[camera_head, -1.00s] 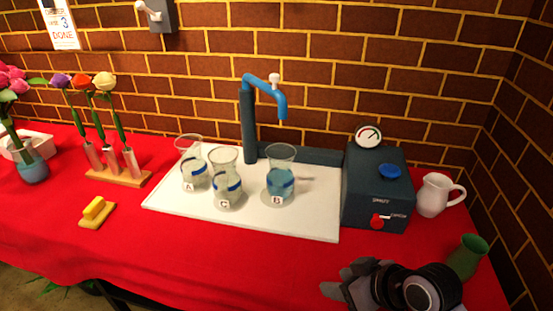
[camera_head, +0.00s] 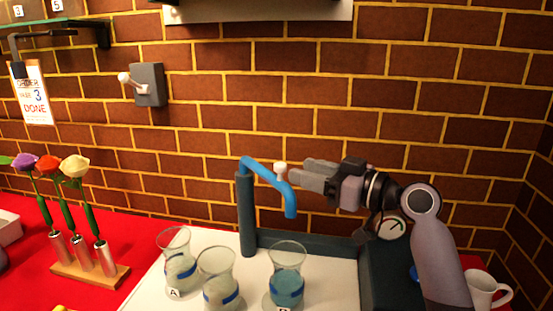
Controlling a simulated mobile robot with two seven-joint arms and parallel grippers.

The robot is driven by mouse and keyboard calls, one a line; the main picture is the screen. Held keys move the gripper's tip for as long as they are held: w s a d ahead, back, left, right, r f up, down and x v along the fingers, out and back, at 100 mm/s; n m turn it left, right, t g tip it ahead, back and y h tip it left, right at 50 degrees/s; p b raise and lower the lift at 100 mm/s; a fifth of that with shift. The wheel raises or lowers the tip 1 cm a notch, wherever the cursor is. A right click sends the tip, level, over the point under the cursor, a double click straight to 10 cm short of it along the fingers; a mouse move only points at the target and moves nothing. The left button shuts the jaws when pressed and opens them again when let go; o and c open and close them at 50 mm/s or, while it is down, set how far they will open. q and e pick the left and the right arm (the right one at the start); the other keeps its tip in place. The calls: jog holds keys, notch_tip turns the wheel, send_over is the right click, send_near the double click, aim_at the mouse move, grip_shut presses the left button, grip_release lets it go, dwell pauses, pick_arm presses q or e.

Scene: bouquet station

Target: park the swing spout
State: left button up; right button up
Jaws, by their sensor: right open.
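The blue swing spout (camera_head: 268,177) sits on a dark upright post (camera_head: 246,215) and reaches forward right, its downturned end above glass vase B (camera_head: 287,287). A small white knob (camera_head: 280,168) stands on the spout near its bend. My right gripper (camera_head: 298,175) is at the right of the knob, fingers pointing left at it. Its jaws are open, and I cannot tell whether a finger touches the knob or spout. My left gripper is out of view.
Vase A (camera_head: 179,268) and another glass vase (camera_head: 218,285) stand left of vase B on the white board (camera_head: 208,238). A dark unit with a gauge (camera_head: 391,228) and a white jug (camera_head: 484,291) are at right. A flower stand (camera_head: 90,276) is at left.

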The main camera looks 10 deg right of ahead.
aim_at(285, 165)
jog(key=shift+p+x, duration=0.7)
jog(key=shift+x, duration=2.6)
jog(key=shift+s+a, duration=0.1)
grip_shut()
